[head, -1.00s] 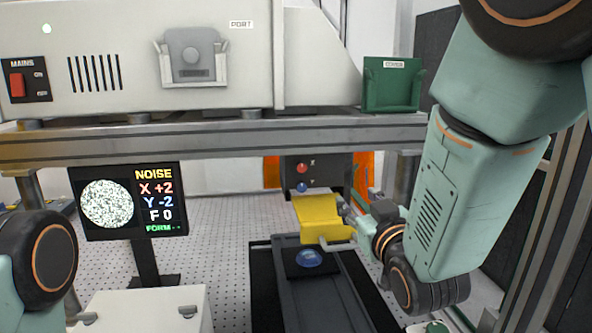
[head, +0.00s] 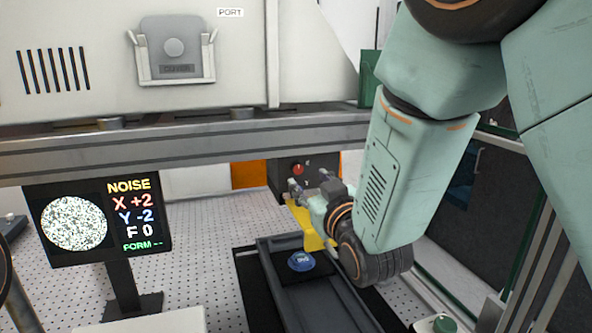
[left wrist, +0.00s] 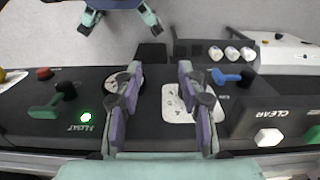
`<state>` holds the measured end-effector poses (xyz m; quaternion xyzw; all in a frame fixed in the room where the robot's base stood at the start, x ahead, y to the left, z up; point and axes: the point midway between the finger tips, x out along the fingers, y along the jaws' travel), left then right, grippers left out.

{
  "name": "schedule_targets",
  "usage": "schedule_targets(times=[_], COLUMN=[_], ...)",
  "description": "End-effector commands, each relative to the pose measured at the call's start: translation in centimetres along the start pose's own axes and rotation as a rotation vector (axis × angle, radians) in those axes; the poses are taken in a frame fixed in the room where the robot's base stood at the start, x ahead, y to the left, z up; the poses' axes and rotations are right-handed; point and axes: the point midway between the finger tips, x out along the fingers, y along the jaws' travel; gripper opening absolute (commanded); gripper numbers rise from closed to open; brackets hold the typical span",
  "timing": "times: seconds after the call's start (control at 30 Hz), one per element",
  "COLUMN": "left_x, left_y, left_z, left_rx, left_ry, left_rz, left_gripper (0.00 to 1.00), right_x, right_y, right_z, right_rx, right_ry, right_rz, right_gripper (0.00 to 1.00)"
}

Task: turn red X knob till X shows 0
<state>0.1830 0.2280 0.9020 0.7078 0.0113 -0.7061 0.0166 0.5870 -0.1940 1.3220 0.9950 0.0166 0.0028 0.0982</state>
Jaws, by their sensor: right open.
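The red X knob (head: 297,168) sits on a dark box (head: 276,178) under the grey beam in the head view. My right gripper (head: 308,184) is open, just below and in front of the red knob; I cannot tell whether it touches it. The blue knob below the red one is hidden behind this gripper. The screen (head: 98,218) reads NOISE, X +2, Y -2, F 0 and FORM --. My left gripper (left wrist: 160,78) is open and empty in the left wrist view, over a dark control panel (left wrist: 70,140).
A yellow part (head: 309,228) hangs below the right gripper, above a dark rail with a blue disc (head: 301,261). The grey beam (head: 180,144) crosses above. The control panel has a green lever (left wrist: 50,106), a blue lever (left wrist: 232,77) and FLOAT and CLEAR labels.

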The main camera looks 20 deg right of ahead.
Motion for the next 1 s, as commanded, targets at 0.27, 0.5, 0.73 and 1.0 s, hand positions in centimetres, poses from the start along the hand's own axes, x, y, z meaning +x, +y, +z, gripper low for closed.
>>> schedule_targets(times=[0.27,0.5,0.73,1.0], left_x=[-1.3,-1.7,-1.7,-1.6], left_y=[0.0,0.0,0.0,0.0], left_z=[0.0,0.0,0.0,0.0], left_rx=[0.0,0.0,0.0,0.0], left_ry=[0.0,0.0,0.0,0.0], left_rz=[0.0,0.0,0.0,0.0], left_gripper=[0.4,0.4,0.4,0.4], right_x=[4.0,6.0,6.4,6.4], right_y=[0.2,0.0,-0.2,-0.2], right_z=[-0.2,-0.1,-0.1,-0.1], right_rx=[0.001,-0.001,-0.001,-0.001], right_ry=[0.001,0.0,0.0,0.0], right_rz=[0.0,0.0,-0.001,-0.001], right_gripper=[0.48,0.48,0.48,0.34])
